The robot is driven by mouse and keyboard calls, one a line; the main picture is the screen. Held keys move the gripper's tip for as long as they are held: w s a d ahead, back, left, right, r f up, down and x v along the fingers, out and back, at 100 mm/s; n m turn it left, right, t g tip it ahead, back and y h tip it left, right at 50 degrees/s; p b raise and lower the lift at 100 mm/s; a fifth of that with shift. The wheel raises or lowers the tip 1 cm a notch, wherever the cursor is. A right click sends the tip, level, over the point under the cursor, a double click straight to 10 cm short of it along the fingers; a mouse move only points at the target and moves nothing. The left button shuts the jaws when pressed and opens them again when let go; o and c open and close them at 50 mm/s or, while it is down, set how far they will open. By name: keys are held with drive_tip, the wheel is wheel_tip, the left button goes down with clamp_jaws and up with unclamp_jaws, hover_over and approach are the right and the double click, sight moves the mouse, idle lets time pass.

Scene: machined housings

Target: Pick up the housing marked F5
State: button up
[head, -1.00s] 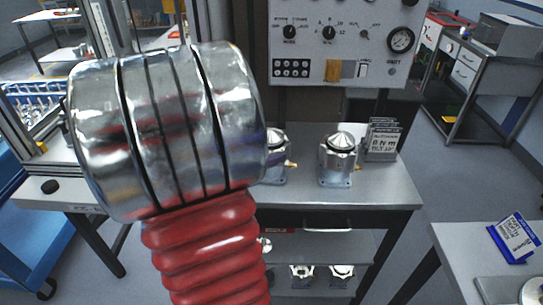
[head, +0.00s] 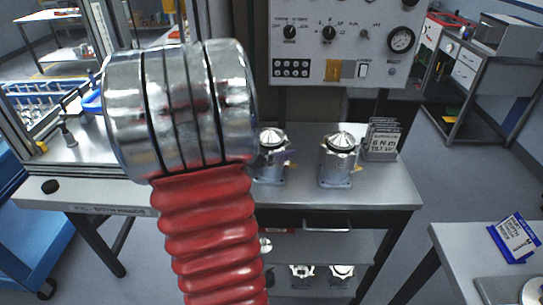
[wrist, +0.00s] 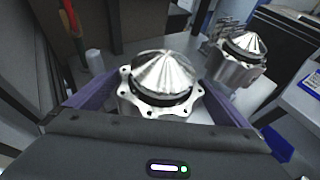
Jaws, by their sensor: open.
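Two metal housings with cone-shaped tops and flanged bodies stand on the grey bench. The left housing (head: 271,143) is partly hidden by my arm in the head view; the right housing (head: 339,160) is in full view. No F5 mark is legible on either. In the wrist view the nearer housing (wrist: 163,78) is between the purple fingers of my gripper (wrist: 165,98), which is open. Contact with it cannot be told. The other housing (wrist: 240,58) stands apart at the upper right. In the head view my gripper is mostly hidden behind my arm.
Label cards (head: 382,139) stand just right of the right housing. A control panel (head: 340,42) rises behind the bench (head: 375,192). More housings sit on the lower shelf (head: 318,284). A side table (head: 460,250) holds a blue-framed card (head: 515,238).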

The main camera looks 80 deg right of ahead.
drive_tip(key=shift+c, duration=0.3)
drive_tip(key=c, duration=1.8)
drive_tip(key=shift+r, duration=0.15)
drive_tip(key=shift+c, duration=0.2)
